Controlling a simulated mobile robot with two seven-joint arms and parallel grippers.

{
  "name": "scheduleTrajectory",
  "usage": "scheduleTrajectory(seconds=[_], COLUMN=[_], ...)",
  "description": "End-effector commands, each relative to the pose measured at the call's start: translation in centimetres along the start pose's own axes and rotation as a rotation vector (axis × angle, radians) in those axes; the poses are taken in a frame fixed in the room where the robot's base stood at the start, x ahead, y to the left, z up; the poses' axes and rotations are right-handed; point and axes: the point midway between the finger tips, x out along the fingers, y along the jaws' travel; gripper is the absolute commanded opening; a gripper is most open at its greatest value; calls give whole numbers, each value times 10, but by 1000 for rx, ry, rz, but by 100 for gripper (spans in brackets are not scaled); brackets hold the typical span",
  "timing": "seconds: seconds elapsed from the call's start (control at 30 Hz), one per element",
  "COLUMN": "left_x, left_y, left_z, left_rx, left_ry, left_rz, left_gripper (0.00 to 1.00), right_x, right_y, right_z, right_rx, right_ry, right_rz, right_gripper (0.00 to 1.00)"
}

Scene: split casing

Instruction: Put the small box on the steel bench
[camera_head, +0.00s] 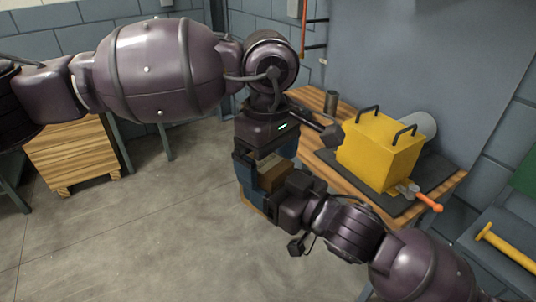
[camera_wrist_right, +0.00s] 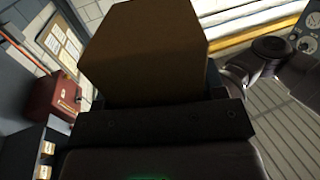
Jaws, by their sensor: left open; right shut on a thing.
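The small box (camera_head: 283,182) is brown and sits at the centre of the head view, at the tip of my right arm. My right gripper (camera_head: 288,190) is shut on it and holds it up. In the right wrist view the box (camera_wrist_right: 145,55) stands out beyond the dark gripper body, and the fingertips are hidden. My left gripper (camera_head: 264,158) points down from above, open, close over the box; whether it touches the box I cannot tell. A grey metal surface (camera_head: 490,215) at the right edge may be the steel bench.
A wooden-topped table (camera_head: 312,104) carries a black mat (camera_head: 435,188) and a yellow casing (camera_head: 380,150) with two handles. An orange-handled tool (camera_head: 428,201) sticks out beside it. A yellow bar (camera_head: 507,247) lies at right. A wooden crate (camera_head: 75,155) stands left. Bare floor (camera_head: 150,240) lies between.

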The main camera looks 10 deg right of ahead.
Motion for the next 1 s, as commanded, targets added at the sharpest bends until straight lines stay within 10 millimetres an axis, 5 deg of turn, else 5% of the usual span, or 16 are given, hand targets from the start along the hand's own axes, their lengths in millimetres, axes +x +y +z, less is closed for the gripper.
scheduleTrajectory(seconds=[0.43, 0.47, 0.63, 1.0], left_x=[-1, -1, -1, -1], left_y=[1, 1, 1, 0], left_z=[0, 0, 0, 0], left_rx=[0, 0, 1, 0], left_ry=[-1, -1, -1, 0], left_rz=[3, 4, 3, 1], left_gripper=[32, 31, 31, 31], right_x=[0, 0, 0, -5], right_y=[-1, -2, -1, 0], right_z=[-1, -1, -1, 0], right_rx=[0, 0, 0, 0], right_ry=[3, 3, 2, 0], right_rz=[-3, -4, -3, 0], right_gripper=[31, 67, 93, 93])
